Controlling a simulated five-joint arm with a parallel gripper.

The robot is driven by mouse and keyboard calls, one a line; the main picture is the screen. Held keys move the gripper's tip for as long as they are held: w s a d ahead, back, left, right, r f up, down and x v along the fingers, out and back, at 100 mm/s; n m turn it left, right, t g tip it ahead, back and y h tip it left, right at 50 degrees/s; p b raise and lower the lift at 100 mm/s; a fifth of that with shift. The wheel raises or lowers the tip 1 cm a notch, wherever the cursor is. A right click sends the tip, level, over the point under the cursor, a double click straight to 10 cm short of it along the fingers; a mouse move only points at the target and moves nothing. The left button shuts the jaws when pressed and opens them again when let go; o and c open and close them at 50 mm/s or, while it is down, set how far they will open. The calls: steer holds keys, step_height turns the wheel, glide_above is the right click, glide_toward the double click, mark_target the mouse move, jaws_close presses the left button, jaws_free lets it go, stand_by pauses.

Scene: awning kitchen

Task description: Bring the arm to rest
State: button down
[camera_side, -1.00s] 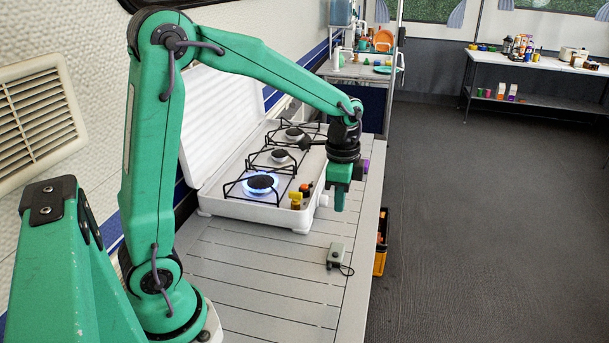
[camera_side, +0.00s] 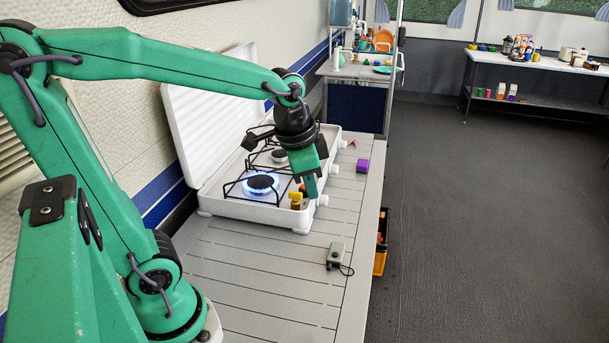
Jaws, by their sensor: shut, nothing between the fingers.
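My gripper (camera_side: 312,192) points down at the front right edge of the white gas stove (camera_side: 240,215). Its green fingers are shut with nothing between them. They appear close to the stove's knobs in the picture; whether they touch cannot be told. My arm reaches across from the left, bent back at the elbow, which is partly cut off by the picture's left edge.
The stove's near burner (camera_side: 261,183) burns with a blue flame. A purple block (camera_side: 363,166) and a small grey box (camera_side: 335,254) with a cord lie on the slatted table (camera_side: 260,290). The table's near part is clear.

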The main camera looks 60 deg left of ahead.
steer(key=s+d+r+n+t, duration=0.1)
steer(key=s+n, duration=0.3)
steer(key=s, duration=0.4)
steer(key=shift+s+r+t, duration=0.15)
steer(key=shift+r+t, duration=0.15)
steer(key=shift+t, duration=0.5)
